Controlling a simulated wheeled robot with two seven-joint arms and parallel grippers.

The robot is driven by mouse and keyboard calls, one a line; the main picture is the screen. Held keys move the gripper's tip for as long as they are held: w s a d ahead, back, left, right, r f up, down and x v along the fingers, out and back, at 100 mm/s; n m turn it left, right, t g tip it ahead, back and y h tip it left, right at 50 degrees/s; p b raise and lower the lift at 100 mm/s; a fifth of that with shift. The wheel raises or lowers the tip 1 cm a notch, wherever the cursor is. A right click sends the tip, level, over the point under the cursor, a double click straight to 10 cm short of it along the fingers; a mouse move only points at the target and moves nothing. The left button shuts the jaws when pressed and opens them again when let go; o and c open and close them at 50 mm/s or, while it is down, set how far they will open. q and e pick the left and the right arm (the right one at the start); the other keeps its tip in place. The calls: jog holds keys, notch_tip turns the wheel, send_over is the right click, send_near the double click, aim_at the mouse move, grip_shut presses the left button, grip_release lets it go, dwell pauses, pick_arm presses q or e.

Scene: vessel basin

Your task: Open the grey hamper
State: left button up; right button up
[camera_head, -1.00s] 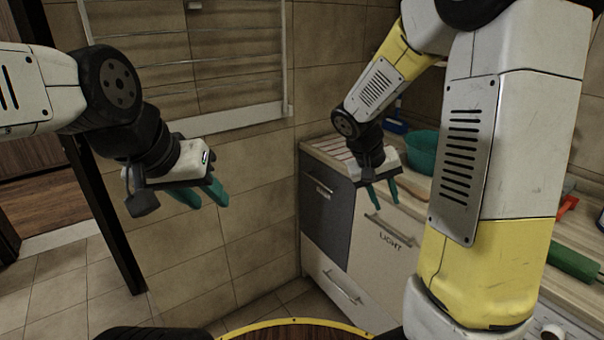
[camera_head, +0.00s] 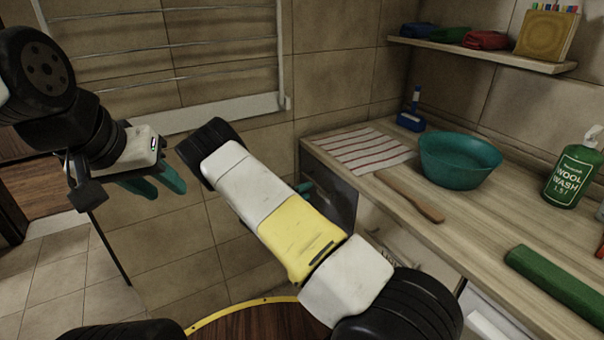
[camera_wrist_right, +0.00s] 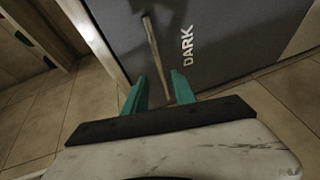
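The grey hamper (camera_head: 338,201) is a dark grey front under the left end of the counter, partly hidden by my right arm. In the right wrist view its grey face (camera_wrist_right: 240,45) carries the word DARK and a bar handle (camera_wrist_right: 153,48). My right gripper (camera_wrist_right: 159,88) is open in front of this face. The handle's near end appears between its two teal fingers, with no grip on it visible. In the head view the right gripper is mostly hidden behind my arm. My left gripper (camera_head: 157,186) is open and empty at the left, away from the hamper.
The counter (camera_head: 400,210) above holds a striped cloth (camera_head: 360,150), a teal bowl (camera_head: 458,165), a wooden brush (camera_head: 412,196) and a wool wash bottle (camera_head: 573,175). A pale front (camera_head: 395,245) adjoins the grey one. A drying rack (camera_head: 190,60) hangs on the tiled wall.

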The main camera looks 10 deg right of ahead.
aim_at(317, 184)
jog(key=x, duration=0.7)
jog(key=shift+w+d+f, duration=0.15)
jog(key=shift+w+d, duration=0.1)
grip_shut()
dwell(1.1)
